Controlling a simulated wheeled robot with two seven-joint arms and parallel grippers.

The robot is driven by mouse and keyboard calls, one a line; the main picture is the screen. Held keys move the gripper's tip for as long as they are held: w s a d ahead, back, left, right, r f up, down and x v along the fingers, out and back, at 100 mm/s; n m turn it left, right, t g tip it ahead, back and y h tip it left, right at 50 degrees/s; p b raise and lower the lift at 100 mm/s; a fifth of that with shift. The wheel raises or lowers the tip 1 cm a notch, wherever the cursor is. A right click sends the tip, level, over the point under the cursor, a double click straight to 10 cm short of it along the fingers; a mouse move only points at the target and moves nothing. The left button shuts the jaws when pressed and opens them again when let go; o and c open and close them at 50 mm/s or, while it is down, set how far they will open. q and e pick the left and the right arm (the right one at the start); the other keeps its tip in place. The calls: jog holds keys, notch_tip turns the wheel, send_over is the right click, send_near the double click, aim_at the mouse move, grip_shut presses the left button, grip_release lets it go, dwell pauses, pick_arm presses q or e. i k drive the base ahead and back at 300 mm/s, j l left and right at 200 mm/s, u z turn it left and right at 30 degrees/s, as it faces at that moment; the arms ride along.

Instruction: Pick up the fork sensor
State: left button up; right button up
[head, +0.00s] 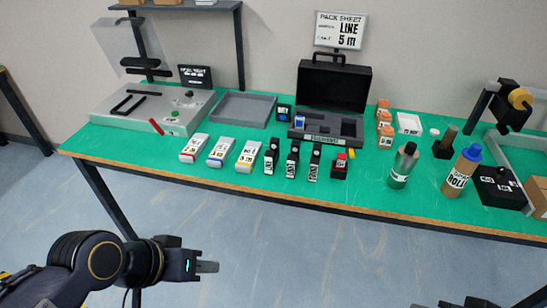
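No part is plainly marked as the fork sensor; the labels are too small to read surely. Several small labelled parts stand in a row on the green bench mat: a black upright part (271,156), a second (292,160), a third (315,162), and a black part with a red top (340,165). My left gripper (208,267) is in front of the bench, below its front edge, apart from all parts. It is seen from the side, and whether its fingers are apart is unclear. Only a dark piece of my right arm shows at the bottom right edge.
On the green bench (225,192), an open black case (330,100), a grey tray (243,108) and a grey fixture (150,108) stand behind the row. A grey-green bottle (402,166) and a brown bottle (461,172) stand to the right. Open floor lies in front.

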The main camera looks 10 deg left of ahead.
aim_at(271, 156)
jog(key=i+l+u, duration=0.1)
jog(key=i+l, duration=0.25)
jog(key=i, duration=0.15)
jog(key=i+l+u, duration=0.15)
jog(key=i+l, duration=0.25)
jog(key=i, duration=0.1)
